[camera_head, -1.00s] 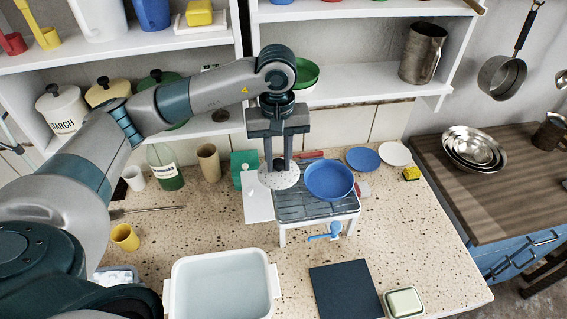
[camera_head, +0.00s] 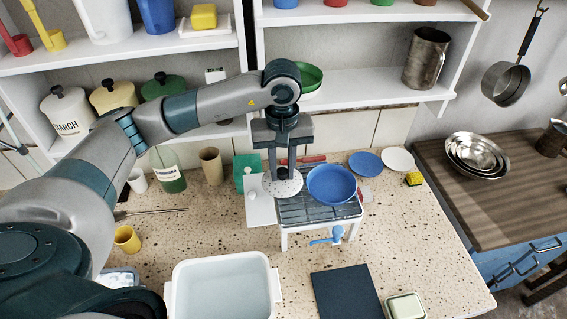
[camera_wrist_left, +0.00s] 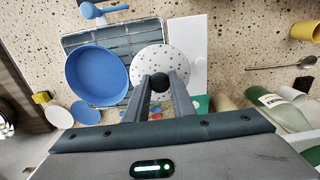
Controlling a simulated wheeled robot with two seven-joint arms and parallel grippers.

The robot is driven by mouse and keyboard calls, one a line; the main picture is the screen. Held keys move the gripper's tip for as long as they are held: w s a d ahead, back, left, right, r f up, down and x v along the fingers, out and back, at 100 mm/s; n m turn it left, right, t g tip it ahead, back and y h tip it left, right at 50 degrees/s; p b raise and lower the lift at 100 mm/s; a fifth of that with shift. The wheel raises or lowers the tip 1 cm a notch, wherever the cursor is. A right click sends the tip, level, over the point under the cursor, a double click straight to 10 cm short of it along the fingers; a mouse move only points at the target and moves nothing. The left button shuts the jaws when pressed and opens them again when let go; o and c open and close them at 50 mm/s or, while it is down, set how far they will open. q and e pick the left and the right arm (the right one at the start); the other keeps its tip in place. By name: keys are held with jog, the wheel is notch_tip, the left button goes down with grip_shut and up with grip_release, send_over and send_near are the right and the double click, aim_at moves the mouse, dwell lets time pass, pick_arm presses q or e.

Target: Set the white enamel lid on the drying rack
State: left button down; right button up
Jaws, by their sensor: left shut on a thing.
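The white enamel lid (camera_head: 283,189), dark-speckled with a dark knob, is level at the left end of the drying rack (camera_head: 297,213). My left gripper (camera_head: 282,174) points down and is shut on the lid's knob. In the left wrist view the fingers (camera_wrist_left: 160,88) close on the knob, with the lid (camera_wrist_left: 172,58) overlapping the rack's edge (camera_wrist_left: 112,29). I cannot tell whether the lid touches the rack. A blue dish (camera_head: 331,185) sits on the rack, right beside the lid. My right gripper is not in view.
A white board (camera_head: 260,208) lies left of the rack, partly under the lid. A green box (camera_head: 246,164) stands behind it. A blue tap-like item (camera_head: 328,238) shows at the rack's front. A white basin (camera_head: 222,278) stands in front; shelves (camera_head: 350,85) are behind.

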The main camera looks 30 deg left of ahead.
aim_at(283, 179)
pick_arm(q)
jog(key=shift+f+b, duration=0.35)
jog(key=shift+f, duration=1.75)
jog(key=shift+f+b, duration=0.5)
jog(key=shift+b, duration=0.1)
jog(key=c, duration=1.4)
grip_release()
jog(key=shift+c, duration=0.2)
jog(key=shift+r, duration=0.2)
jog(key=shift+r+b, duration=0.35)
jog(key=shift+r, duration=0.25)
notch_tip(283, 179, up, 16)
jog(key=b, duration=0.3)
jog(key=shift+b, duration=0.3)
jog(key=shift+d, duration=0.1)
